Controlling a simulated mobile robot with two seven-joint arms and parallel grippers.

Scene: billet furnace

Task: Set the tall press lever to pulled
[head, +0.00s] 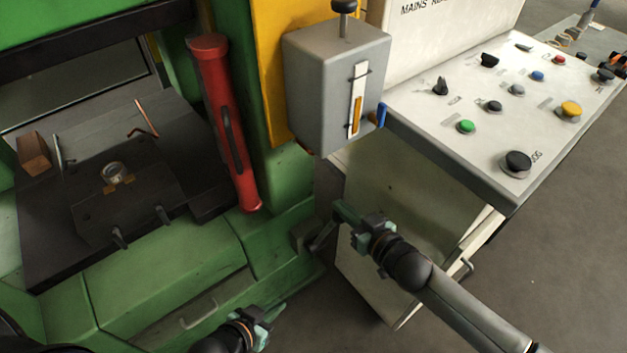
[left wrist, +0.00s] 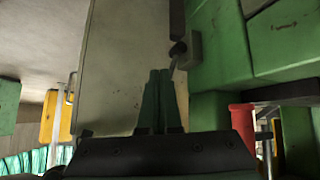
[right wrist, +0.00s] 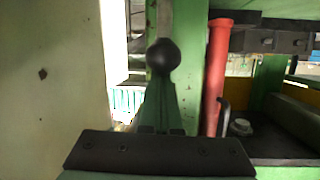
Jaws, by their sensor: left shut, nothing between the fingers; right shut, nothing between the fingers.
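A thin lever (head: 322,237) rises from a small dark box at the press's lower right corner; I take it as the tall press lever. In the left wrist view its rod (left wrist: 171,71) runs from a dark hub to behind my fingers. My right gripper (head: 341,207) is shut and empty by the lever's upper end. In the right wrist view a black ball knob (right wrist: 163,55) appears just at the fingertips; I cannot tell whether they touch. My left gripper (head: 281,307) is shut and empty, low in front of the green press.
A red cylinder (head: 223,120) with a dark handle stands on the press. A grey box (head: 318,85) carries a black-knobbed rod and a yellow indicator. The pale control desk (head: 450,165) with several buttons overhangs the space at right. Bare floor lies below.

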